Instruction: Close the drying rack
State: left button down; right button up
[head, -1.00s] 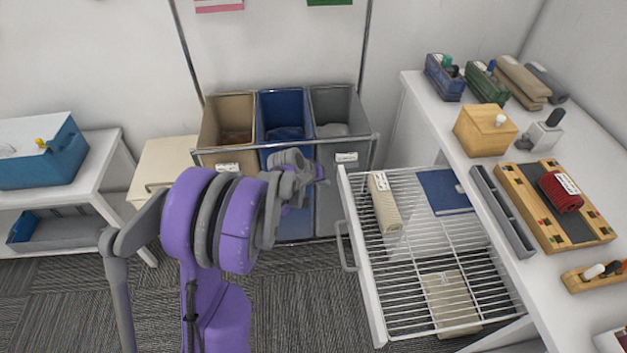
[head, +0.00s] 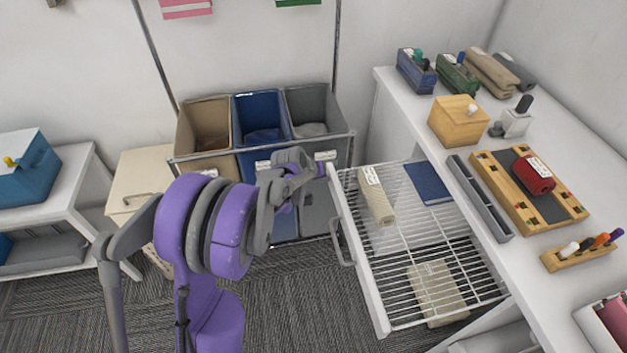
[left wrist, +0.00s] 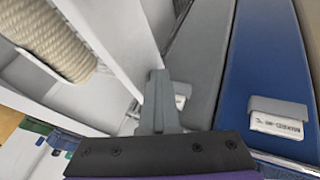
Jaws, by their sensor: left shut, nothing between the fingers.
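The drying rack (head: 470,255) is a white wire-grid drawer, pulled out from under the white counter on the right. Its white front panel (head: 357,262) faces left and carries a grey handle (head: 343,243). A rolled beige cloth (head: 376,195), a blue folder (head: 428,182) and a beige sheet (head: 437,291) are on or under the wires. My left gripper (head: 316,168) is shut and empty, near the far end of the front panel. In the left wrist view its fingertips (left wrist: 156,78) are together beside a white panel edge; contact cannot be told. My right gripper is not in view.
Brown, blue and grey bins (head: 262,125) stand in a metal frame just behind my left gripper. The counter (head: 412,115) holds boxes, a wooden tray (head: 527,190) and a pen holder (head: 580,250). Carpet (head: 290,310) is clear in front of the drawer.

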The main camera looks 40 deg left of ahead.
aim_at(403, 167)
pick_arm(q)
jog(key=w+d, duration=0.5)
jog(key=w, duration=0.1)
jog(key=w+d, duration=0.6)
jog(key=w, duration=0.1)
jog(key=w+d, duration=0.5)
jog(key=w, duration=0.1)
jog(key=shift+w+d+b, duration=0.3)
jog(key=shift+d+b, duration=0.05)
jog(key=shift+d, duration=0.05)
